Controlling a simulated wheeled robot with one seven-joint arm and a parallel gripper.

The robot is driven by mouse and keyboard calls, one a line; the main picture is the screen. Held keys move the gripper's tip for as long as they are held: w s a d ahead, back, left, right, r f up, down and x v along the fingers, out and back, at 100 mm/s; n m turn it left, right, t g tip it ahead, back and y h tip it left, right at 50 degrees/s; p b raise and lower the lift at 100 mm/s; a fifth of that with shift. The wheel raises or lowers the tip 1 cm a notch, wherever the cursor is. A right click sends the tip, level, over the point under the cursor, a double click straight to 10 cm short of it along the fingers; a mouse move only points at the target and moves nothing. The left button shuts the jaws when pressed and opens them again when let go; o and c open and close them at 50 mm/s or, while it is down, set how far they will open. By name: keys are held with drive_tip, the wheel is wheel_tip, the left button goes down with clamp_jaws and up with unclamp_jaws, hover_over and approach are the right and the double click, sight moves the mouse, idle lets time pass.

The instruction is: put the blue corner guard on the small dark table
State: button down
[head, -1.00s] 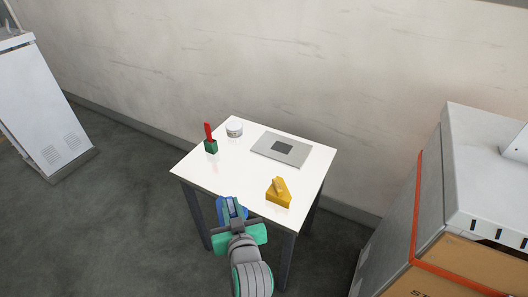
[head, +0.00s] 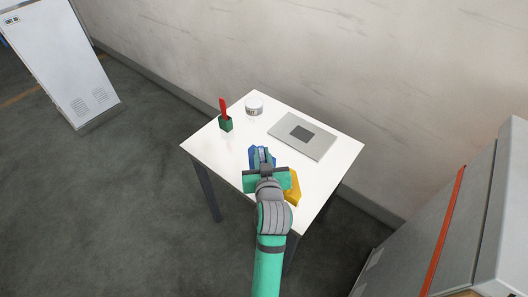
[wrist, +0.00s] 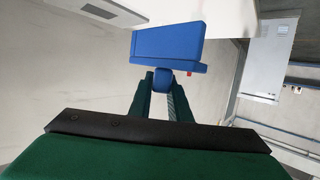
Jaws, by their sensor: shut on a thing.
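The blue corner guard (head: 256,157) is in my gripper (head: 263,165), over the white top of a small table in the head view. In the wrist view the guard (wrist: 168,42) is a blue angled block at the fingertips, and my gripper (wrist: 163,85) is shut on its rounded stub. The small table (head: 213,141) has a white top and dark legs. The guard looks held in the air; its height above the top cannot be told. My gripper and arm hide part of the table's front.
On the table stand a green holder (head: 226,125) with a red handle, a white jar (head: 254,106), a grey plate with a dark square (head: 316,144) and a yellow wedge (head: 294,188), partly hidden by my gripper. A white cabinet (head: 70,65) stands left, a grey cabinet (head: 415,240) right.

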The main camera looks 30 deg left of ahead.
drive_tip(key=x, duration=0.4)
drive_tip(key=shift+w+d+f, duration=0.15)
drive_tip(key=shift+f, duration=0.1)
drive_tip(key=shift+w+a+f, duration=0.45)
drive_tip(key=shift+w+f, duration=0.2)
drive_tip(key=shift+f, duration=0.85)
drive_tip(key=shift+w+a+f, duration=0.45)
drive_tip(key=shift+w+f, duration=0.2)
drive_tip(key=shift+f, duration=0.85)
drive_tip(key=shift+w+a+f, duration=0.4)
drive_tip(key=shift+w+f, duration=0.25)
drive_tip(key=shift+f, duration=0.8)
drive_tip(key=shift+f, duration=0.15)
drive_tip(key=c, duration=1.7)
unclamp_jaws()
drive_tip(key=shift+o, duration=0.2)
